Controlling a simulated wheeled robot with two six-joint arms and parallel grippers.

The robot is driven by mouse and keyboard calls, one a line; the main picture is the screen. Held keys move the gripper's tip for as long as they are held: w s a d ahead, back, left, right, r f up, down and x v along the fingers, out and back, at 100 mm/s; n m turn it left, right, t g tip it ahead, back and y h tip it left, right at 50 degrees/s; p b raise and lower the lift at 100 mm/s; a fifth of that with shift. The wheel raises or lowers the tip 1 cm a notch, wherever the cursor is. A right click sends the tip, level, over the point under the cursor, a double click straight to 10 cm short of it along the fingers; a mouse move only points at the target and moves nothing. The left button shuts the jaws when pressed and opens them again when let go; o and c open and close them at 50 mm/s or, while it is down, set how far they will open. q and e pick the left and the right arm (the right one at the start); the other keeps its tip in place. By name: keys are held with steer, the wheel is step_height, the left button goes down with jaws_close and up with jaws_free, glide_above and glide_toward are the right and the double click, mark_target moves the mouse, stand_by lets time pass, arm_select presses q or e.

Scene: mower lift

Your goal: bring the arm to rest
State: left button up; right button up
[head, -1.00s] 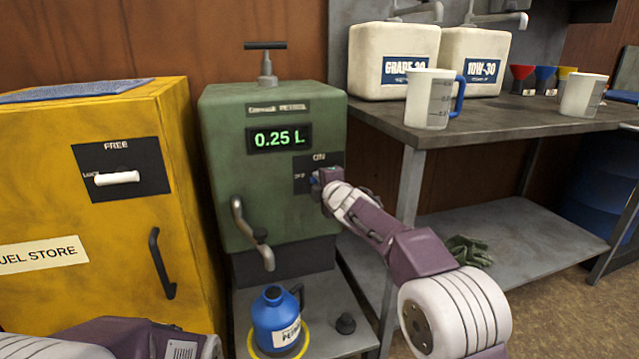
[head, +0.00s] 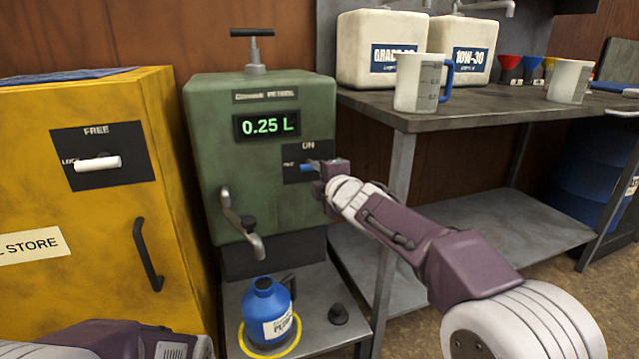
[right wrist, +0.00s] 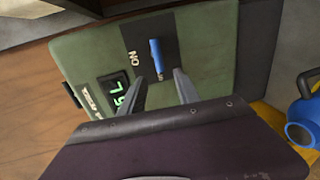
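My right gripper (head: 322,170) is at the switch panel of the green petrol pump (head: 215,120), just right of its blue lever (head: 307,167). The lever lies about level, below the word ON. In the right wrist view the two fingers (right wrist: 160,80) are apart, with the blue lever (right wrist: 156,57) just ahead of the gap and nothing held. The pump display reads 0.25 L. Part of my left arm shows at the bottom left of the head view; its gripper is out of view.
A blue jug (head: 266,305) stands in a yellow ring under the pump spout (head: 243,228). The yellow fuel cabinet (head: 180,180) is at left. The metal bench (head: 480,115) at right bears oil containers (head: 380,55) and a measuring jug (head: 418,85); my right arm passes before it.

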steer(key=shift+s+d, duration=0.1)
steer(key=shift+s, duration=0.25)
